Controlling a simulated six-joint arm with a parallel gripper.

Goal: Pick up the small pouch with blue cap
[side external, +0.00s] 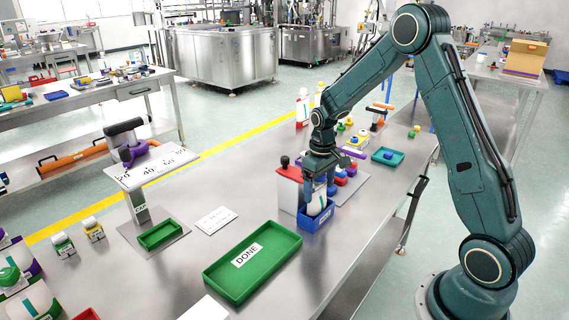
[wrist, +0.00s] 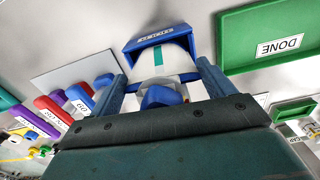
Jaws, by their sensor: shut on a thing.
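The small pouch (wrist: 172,62) is white with a teal stripe, and its blue cap (wrist: 161,96) faces the wrist camera. In the side view the pouch (side external: 316,206) stands at the blue bin (side external: 317,221), its lower part hidden by the bin wall. The blue bin (wrist: 155,38) carries a white label in the wrist view. My gripper (side external: 320,188) points down over the bin. In the wrist view my gripper (wrist: 166,78) has one finger on each side of the pouch and is shut on it. The cap is mostly hidden between the fingers in the side view.
A green tray marked DONE (side external: 293,241) lies in front of the bin. A red and white stand (side external: 288,184) is close behind it.

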